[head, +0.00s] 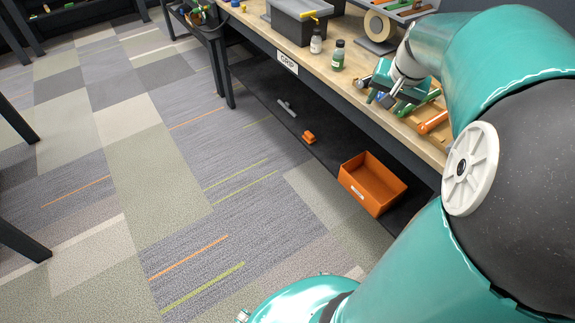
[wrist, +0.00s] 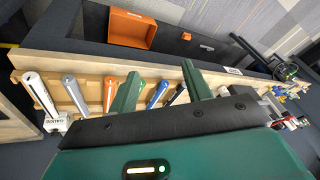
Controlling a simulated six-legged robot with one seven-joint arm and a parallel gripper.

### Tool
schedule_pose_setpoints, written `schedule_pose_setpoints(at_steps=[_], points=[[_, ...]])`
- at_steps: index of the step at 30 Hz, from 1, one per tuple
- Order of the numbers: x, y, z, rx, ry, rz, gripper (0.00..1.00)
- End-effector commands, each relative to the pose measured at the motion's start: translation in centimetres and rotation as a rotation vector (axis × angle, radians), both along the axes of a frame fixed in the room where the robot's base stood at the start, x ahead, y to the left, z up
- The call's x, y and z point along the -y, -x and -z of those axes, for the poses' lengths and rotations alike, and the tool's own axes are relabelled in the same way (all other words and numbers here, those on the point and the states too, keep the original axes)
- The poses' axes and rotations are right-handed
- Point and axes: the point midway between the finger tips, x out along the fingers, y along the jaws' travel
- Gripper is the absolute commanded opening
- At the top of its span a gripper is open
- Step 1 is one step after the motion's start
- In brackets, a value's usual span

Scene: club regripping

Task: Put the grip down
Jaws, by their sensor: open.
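Several club grips lie in a row on a wooden rack (wrist: 70,68) on the bench. In the wrist view they are a white grip (wrist: 40,92), a grey grip (wrist: 76,95), an orange grip (wrist: 108,92), a blue grip (wrist: 158,94) and a dark grip (wrist: 178,95). My gripper (wrist: 160,82) is open over the rack, its two teal fingers spread apart. The blue and dark grips show between the fingers, and I see nothing clamped. In the head view my gripper (head: 380,95) is low over the bench beside an orange grip (head: 433,122).
The workbench (head: 320,75) bears a "GRIP" label (head: 287,62). A grey bin (head: 297,22), two small bottles (head: 338,56) and a tape roll (head: 377,25) stand on it. An orange bin (head: 373,183) sits on the lower shelf. The carpet to the left is open.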

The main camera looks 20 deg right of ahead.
Motion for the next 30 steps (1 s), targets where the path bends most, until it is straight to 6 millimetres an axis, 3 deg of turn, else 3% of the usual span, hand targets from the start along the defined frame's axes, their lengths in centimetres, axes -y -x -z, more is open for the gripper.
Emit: schedule_pose_setpoints(at_steps=[1, 6, 9, 13, 15, 19, 30], points=[[-3.8, -0.3, -0.8, 0.019, -0.002, -0.084, 0.49], [-15.0, 0.8, -2.1, 0.045, 0.028, -0.346, 0.49], [-20.7, 2.7, -2.3, 0.054, 0.074, -0.492, 0.49], [-26.2, 5.8, -1.9, 0.057, 0.148, -0.654, 0.49], [-28.1, 7.2, -1.5, 0.057, 0.184, -0.714, 0.49], [-29.7, 8.6, -1.1, 0.055, 0.227, -0.771, 0.49], [-29.9, 8.8, -0.9, 0.053, 0.232, -0.778, 0.49]])
